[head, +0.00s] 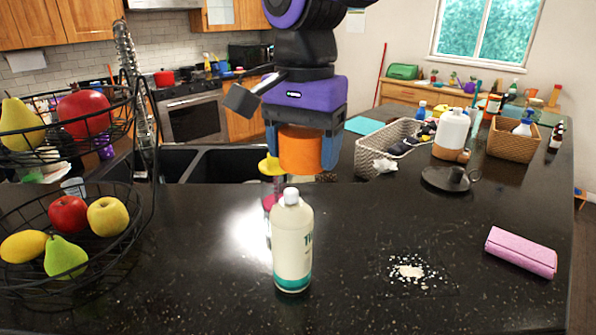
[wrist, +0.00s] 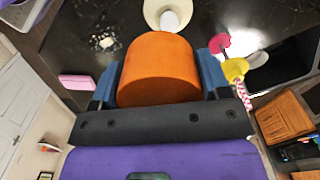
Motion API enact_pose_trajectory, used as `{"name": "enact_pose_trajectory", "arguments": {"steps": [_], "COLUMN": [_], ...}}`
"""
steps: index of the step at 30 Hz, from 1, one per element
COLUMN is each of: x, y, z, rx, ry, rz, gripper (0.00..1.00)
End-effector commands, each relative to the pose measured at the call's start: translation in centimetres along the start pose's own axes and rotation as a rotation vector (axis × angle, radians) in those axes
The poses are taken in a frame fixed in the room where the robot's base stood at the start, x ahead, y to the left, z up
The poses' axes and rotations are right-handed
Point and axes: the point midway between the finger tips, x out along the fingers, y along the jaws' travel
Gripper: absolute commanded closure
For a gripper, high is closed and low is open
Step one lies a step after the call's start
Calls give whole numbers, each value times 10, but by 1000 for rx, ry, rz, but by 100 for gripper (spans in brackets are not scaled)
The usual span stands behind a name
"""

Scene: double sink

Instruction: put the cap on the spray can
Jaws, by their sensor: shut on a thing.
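My gripper (head: 302,158) is shut on an orange cylindrical cap (head: 301,149), held up in the air with a blue finger on each side. In the wrist view the cap (wrist: 160,68) sits between the fingers of my gripper (wrist: 160,76). The spray can (head: 292,247) is cream with a teal band and a white nozzle on top. It stands upright on the dark counter, its nozzle bare. The cap is higher than the nozzle and apart from it. In the wrist view the can (wrist: 154,14) shows just beyond the cap, cut by the top edge.
A wire fruit stand (head: 145,200) is at the left. A yellow-topped item (head: 269,166) stands close behind the can, near the sink (head: 228,165). White crumbs (head: 410,272) and a pink wallet (head: 521,252) lie right. A candle holder (head: 450,179) and baskets (head: 372,155) stand farther back.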

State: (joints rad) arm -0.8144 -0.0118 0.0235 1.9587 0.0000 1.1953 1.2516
Motion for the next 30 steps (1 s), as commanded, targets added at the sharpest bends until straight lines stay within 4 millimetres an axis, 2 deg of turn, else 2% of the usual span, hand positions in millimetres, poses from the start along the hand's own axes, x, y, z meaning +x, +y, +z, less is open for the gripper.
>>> {"name": "enact_pose_trajectory", "arguments": {"steps": [3, 8, 30], "x": [-7, -5, 50], "y": [2, 2, 2], "z": [-1, -2, -1], "rx": [3, 3, 3], "ry": [0, 0, 0], "rz": [-1, 1, 2], "gripper": [52, 52, 52]}}
